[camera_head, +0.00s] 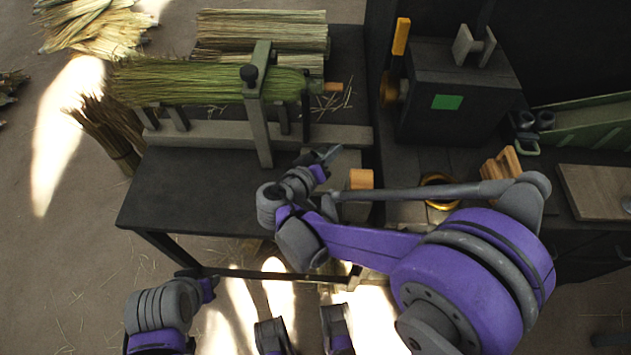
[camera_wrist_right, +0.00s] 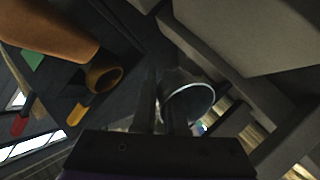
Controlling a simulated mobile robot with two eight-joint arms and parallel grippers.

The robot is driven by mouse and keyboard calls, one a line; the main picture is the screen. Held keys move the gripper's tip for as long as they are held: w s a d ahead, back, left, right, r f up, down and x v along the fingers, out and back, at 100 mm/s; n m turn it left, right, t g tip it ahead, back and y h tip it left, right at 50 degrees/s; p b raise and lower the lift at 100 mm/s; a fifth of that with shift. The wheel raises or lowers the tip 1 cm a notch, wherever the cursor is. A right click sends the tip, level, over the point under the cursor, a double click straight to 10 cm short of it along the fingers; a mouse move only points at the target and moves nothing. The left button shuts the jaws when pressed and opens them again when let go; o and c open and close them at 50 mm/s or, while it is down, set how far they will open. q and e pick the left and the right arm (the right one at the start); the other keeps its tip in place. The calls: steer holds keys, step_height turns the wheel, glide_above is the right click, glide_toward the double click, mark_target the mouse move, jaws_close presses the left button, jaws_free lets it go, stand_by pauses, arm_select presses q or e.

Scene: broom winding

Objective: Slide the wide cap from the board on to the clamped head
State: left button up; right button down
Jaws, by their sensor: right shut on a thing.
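The clamped head (camera_head: 180,82) is a green straw bundle lying level in a grey clamp (camera_head: 258,115) with a black knob. Its bound end, with a short orange wooden stub (camera_head: 333,87), faces right. My right gripper (camera_head: 328,155) is in front of and below that end, over the bench. In the right wrist view it is shut on the wide cap (camera_wrist_right: 190,102), a dark round cup with a bright rim. The cap is apart from the head and hard to make out in the head view. My left arm is at the lower left; its fingers cannot be made out.
A wooden cylinder (camera_head: 361,179) stands right of my right gripper. A dark box (camera_head: 458,95) with a green patch and a gold ring (camera_head: 440,186) are further right. Pale straw (camera_head: 262,30) lies behind the clamp. The bench's front left (camera_head: 190,190) is clear.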

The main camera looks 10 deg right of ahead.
mark_target(330, 182)
steer(key=shift+f, duration=0.1)
step_height(330, 182, down, 9)
steer(key=b, duration=0.3)
steer(key=shift+f, duration=0.2)
steer(key=shift+f, duration=0.3)
steer(key=c, duration=1)
jaws_free()
steer(key=shift+o, duration=0.2)
steer(key=shift+r, duration=0.15)
steer(key=p+v, duration=0.1)
steer(key=v, duration=0.9)
steer(key=shift+s+a+r, duration=0.15)
steer(key=shift+a, duration=0.1)
